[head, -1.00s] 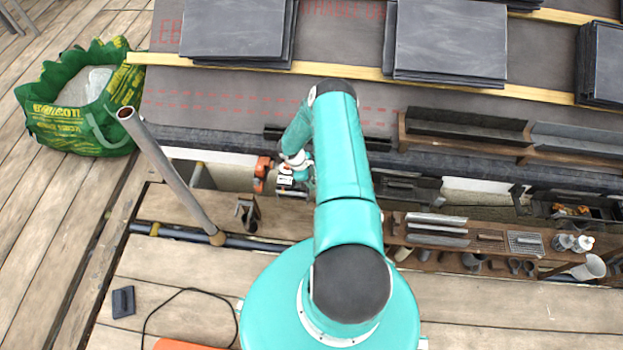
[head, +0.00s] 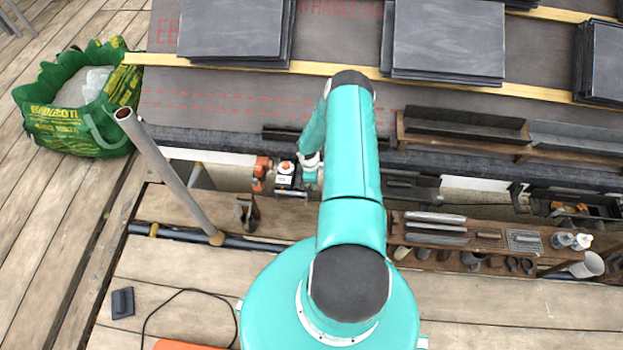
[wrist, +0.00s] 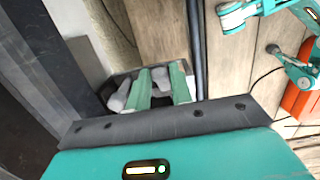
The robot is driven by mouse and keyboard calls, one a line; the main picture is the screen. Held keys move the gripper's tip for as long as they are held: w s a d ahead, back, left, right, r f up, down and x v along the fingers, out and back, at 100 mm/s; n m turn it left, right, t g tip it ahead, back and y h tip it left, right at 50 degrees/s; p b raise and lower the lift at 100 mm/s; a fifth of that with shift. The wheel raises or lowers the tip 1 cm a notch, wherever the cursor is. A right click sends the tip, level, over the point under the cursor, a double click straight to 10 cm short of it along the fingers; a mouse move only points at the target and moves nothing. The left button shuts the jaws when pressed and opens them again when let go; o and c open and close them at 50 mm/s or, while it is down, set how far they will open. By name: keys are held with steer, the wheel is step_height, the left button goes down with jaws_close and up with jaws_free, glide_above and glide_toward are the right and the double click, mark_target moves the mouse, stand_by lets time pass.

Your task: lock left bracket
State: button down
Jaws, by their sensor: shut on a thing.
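In the wrist view my gripper (wrist: 160,88) shows two green fingers close together over a dark tray-like fitting. They are shut on a small grey part (wrist: 160,80) between them, mostly hidden. Rounded grey lumps (wrist: 118,92) lie just left of the fingers. I cannot tell for certain which piece is the left bracket. Beside my wrist, at the roof's lower edge, are an orange block (head: 262,170) and a white-and-black device with an orange top (head: 286,172).
A grey pole (head: 165,170) rises left of the work spot. A shelf with trowels and other tools (head: 437,230) stands to the right. Slate stacks (head: 232,28) lie on the roof above. A green bag (head: 75,120) stands at far left. The front planks are mostly clear.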

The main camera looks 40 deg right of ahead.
steer(key=shift+s+d+f+t+y, duration=0.25)
steer(key=shift+f+t+y, duration=0.15)
steer(key=shift+t+y, duration=0.4)
steer(key=shift+s+d+f+t+y, duration=0.25)
steer(key=shift+f+t+y, duration=0.3)
steer(key=shift+t, duration=0.4)
steer(key=shift+s+d+f+t+y, duration=0.2)
steer(key=shift+s+f+t+y, duration=0.1)
steer(key=shift+t+y, duration=0.5)
steer(key=c, duration=1.2)
jaws_free()
steer(key=shift+f, duration=0.1)
steer(key=shift+c, duration=0.2)
steer(key=v, duration=1.3)
steer(key=shift+s+r, duration=0.3)
steer(key=shift+d, duration=0.1)
